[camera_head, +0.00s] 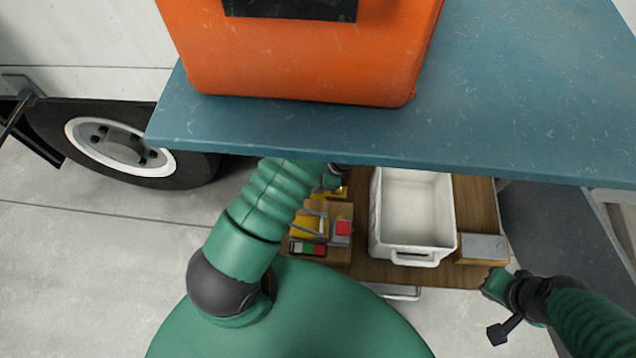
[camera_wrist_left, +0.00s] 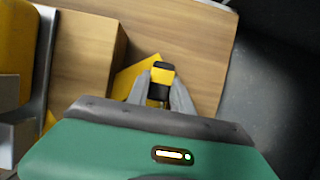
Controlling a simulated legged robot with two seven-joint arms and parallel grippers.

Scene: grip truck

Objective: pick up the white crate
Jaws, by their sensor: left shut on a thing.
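The white crate (camera_head: 384,245) stands upright on the wooden lower surface, right of centre in the head view. It looks empty, and its near handle faces me. Its far end is hidden under the blue shelf. My left arm reaches to the left of the crate, and its hand is mostly hidden by the shelf edge. In the left wrist view my left gripper (camera_wrist_left: 160,92) is shut on a small yellow and black object (camera_wrist_left: 162,70), apart from the crate. My right gripper (camera_head: 500,318) is at the lower right, near the wooden surface's front edge; its jaws are unclear.
The blue shelf (camera_head: 520,110) overhangs the wooden surface (camera_head: 474,205) and bears an orange case (camera_head: 300,60). Yellow and red items (camera_head: 320,228) crowd the crate's left. A grey box (camera_head: 483,248) sits at its right. A truck wheel (camera_head: 120,145) stands at the left.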

